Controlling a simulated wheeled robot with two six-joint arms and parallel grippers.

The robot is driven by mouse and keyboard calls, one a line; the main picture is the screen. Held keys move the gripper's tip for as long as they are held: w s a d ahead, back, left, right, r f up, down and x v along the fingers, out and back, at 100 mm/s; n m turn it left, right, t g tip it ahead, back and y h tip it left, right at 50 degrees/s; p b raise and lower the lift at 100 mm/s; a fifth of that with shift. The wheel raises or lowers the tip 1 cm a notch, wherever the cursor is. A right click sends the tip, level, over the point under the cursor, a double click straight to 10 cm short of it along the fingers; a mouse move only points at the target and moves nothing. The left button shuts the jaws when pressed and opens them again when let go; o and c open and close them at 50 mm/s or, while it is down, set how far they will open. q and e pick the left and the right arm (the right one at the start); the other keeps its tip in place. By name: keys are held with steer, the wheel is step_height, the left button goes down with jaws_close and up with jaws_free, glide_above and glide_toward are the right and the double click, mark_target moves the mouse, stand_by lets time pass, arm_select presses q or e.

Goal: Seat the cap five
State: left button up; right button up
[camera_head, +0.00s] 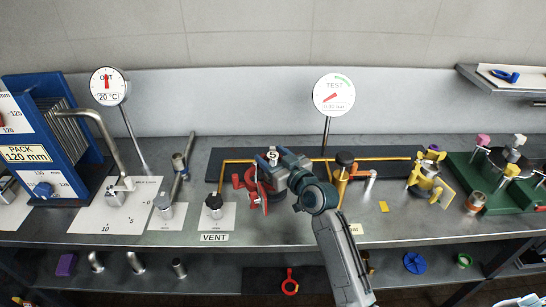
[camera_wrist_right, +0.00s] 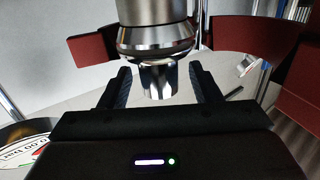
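The cap five (camera_head: 272,155), a small silver piece marked 5, stands at a red clamp (camera_head: 242,181) on the dark strip in the middle of the bench. My right gripper (camera_head: 281,160) reaches in from the lower right and is right beside the cap. In the wrist view a shiny metal piece (camera_wrist_right: 158,40) with a narrower end lies between the fingers of my right gripper (camera_wrist_right: 160,76). The fingers are spread, with gaps beside the narrow end. The cap's underside and its seat are hidden. My left gripper is in neither view.
A test gauge (camera_head: 334,95) stands behind on a post. The vent valve (camera_head: 214,203) is left of the clamp. The bench front (camera_head: 268,238) is mostly clear.

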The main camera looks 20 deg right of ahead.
steer(key=shift+s+d+f, duration=0.1)
steer(key=shift+s+f, duration=0.05)
steer(key=shift+s, duration=0.15)
steer(key=b+v, duration=0.2)
steer(key=v, duration=0.8)
steer(key=shift+s, duration=0.1)
